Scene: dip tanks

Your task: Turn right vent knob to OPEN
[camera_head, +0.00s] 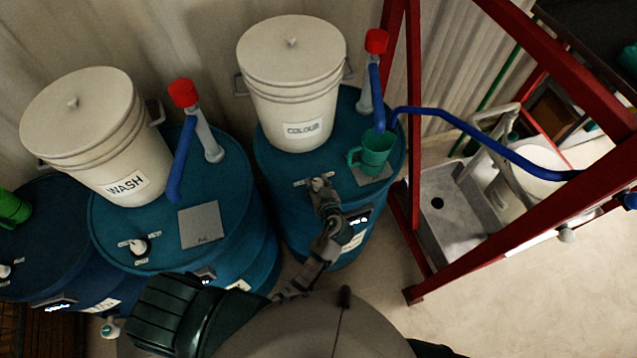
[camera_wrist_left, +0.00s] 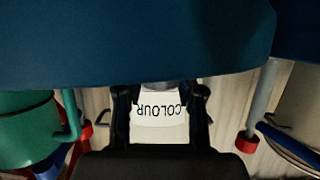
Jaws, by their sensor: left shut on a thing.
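The right vent knob is on the top of the blue COLOUR drum (camera_head: 276,160). My left gripper (camera_head: 319,184) reaches down over it and is shut on it, so the knob is mostly hidden. Part of its small label plate (camera_head: 299,183) shows to the left of the fingers, too small to read. In the left wrist view, the two dark fingers of my left gripper (camera_wrist_left: 160,112) stand before the inverted COLOUR label (camera_wrist_left: 158,111). I cannot tell which way the knob points. My right gripper is not in view.
A white COLOUR bucket (camera_head: 292,85) stands behind the knob. A green mug (camera_head: 373,153) sits close right of my gripper, near a red-capped blue pipe (camera_head: 376,85). The WASH drum (camera_head: 235,180), with its own knob (camera_head: 140,246), is left. A red frame (camera_head: 414,215) stands right.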

